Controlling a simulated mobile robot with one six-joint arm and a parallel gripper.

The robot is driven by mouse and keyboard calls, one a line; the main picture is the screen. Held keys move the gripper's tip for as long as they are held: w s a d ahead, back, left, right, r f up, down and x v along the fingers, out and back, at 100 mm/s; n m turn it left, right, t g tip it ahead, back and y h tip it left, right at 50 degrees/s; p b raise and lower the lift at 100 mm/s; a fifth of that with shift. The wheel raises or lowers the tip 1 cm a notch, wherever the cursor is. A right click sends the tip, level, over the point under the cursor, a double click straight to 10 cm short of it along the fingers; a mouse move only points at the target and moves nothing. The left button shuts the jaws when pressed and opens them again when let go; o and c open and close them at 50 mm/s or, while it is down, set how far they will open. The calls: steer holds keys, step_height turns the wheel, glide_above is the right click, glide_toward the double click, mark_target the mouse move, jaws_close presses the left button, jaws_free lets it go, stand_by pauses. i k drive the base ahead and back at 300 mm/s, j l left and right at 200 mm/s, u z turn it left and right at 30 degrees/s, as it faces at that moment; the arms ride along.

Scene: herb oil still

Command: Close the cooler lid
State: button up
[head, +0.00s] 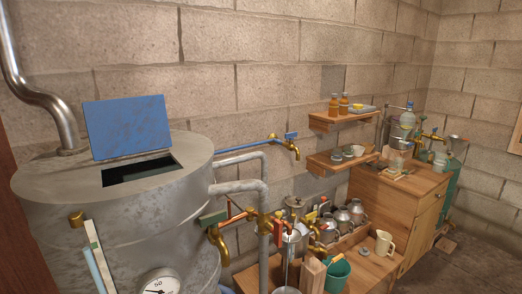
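The cooler is a large round grey metal tank (60,185) at the left of the head view. Its blue lid (127,127) stands raised, leaning slightly back at the rear edge of a rectangular opening (143,170) in the flat top. The opening is uncovered and dark inside. Nothing is seen touching the lid. My gripper is not in view.
Brass taps (219,240) and grey pipes (262,205) stand right of the tank. Farther right are wall shelves (345,120), metal cans and a wooden cabinet (400,210). A gauge (160,285) is on the tank's front.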

mark_target(119, 129)
steer(key=u, duration=1.3)
